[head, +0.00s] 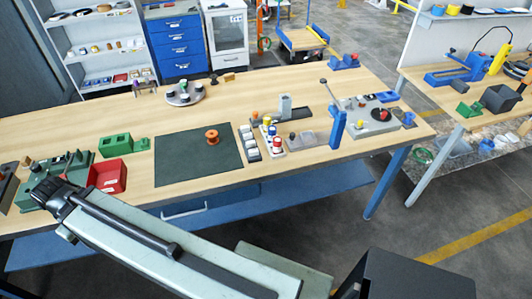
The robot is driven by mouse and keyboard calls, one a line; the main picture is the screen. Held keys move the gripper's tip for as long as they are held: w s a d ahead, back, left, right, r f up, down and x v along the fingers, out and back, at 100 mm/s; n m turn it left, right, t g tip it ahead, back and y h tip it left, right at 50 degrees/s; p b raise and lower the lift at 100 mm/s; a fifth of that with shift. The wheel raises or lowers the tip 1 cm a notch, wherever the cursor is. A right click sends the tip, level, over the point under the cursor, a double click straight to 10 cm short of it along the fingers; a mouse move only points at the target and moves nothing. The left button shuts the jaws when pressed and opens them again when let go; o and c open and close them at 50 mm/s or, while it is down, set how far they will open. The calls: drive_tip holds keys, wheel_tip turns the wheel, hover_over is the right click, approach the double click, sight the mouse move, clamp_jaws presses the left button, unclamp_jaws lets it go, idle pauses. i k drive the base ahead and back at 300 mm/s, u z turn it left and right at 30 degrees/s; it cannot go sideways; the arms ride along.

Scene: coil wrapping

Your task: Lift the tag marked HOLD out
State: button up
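No tag with a readable HOLD mark can be made out in the head view; lettering on the bench is too small to read. A dark rack (246,131) holds several whitish pieces to the right of the green mat, and a pale block with coloured pieces (269,126) stands beside it. I cannot tell whether any of these is the tag. My arm reaches from the bottom middle to the left. My gripper (45,190) is a dark shape over the left front of the bench, left of the red bin. Its fingers are not clear, and no held thing can be made out.
A blue upright post (338,128) rises at the front right. Bare wood lies behind the mat.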

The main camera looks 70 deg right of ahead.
sight(252, 152)
drive_tip(key=u, duration=1.65)
drive_tip(key=i, duration=1.35)
drive_tip(key=z, duration=4.4)
drive_tip(key=i, duration=1)
drive_tip(key=z, duration=0.05)
